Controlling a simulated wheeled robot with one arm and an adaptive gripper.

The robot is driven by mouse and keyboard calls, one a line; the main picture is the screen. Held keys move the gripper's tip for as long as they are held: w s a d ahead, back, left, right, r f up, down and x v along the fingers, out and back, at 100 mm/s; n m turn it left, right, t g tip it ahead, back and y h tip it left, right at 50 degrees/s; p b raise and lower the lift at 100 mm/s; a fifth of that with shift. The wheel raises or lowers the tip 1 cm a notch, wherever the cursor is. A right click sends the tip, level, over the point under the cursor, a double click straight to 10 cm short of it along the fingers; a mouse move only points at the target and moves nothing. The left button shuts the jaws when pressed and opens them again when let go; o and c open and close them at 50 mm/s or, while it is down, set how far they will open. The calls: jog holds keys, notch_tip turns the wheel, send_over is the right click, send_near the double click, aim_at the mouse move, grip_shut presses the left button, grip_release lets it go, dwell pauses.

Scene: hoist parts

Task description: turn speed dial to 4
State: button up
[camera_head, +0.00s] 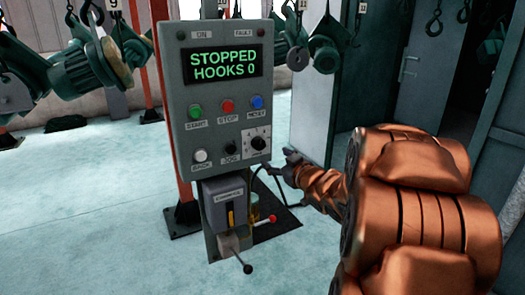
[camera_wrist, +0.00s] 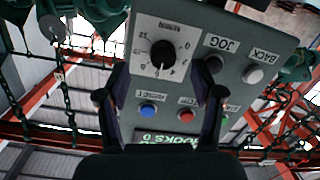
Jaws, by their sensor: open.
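The speed dial (camera_head: 258,142) is a black knob on a white scale plate at the right side of the grey control panel (camera_head: 178,120). The wrist view shows the dial (camera_wrist: 163,54) upside down, with its pointer towards the bottom of the picture, around the 4 to 6 marks; the exact number is hard to read. My gripper (camera_head: 289,163) is right of the dial and slightly below it. In the wrist view my gripper (camera_wrist: 160,95) is open and empty. Its fingers stand apart, with the dial beyond them, not between the tips.
The display (camera_head: 222,66) reads "STOPPED HOOKS 0". Green (camera_head: 195,111), red (camera_head: 228,106) and blue (camera_head: 257,101) buttons sit above the white BACK button (camera_head: 200,155) and black JOG button (camera_head: 230,148). A lever box (camera_head: 227,205) is below. Hoists (camera_head: 325,45) hang behind.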

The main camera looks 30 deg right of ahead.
aim_at(261, 146)
jog(key=shift+n+t+y, duration=0.3)
jog(key=shift+t+y, duration=0.3)
jog(key=shift+w+a+r+p, duration=0.1)
jog(key=shift+w+r+p, duration=0.1)
jog(key=shift+w, duration=1.05)
jog(key=shift+w+r+p, duration=0.15)
jog(key=shift+w, duration=1.1)
jog(key=shift+w+a+r+p, duration=0.1)
jog(key=shift+w+r+p, duration=0.1)
jog(key=shift+w, duration=1.05)
jog(key=c, duration=1.1)
jog(key=shift+f, duration=0.1)
jog(key=shift+c, duration=0.2)
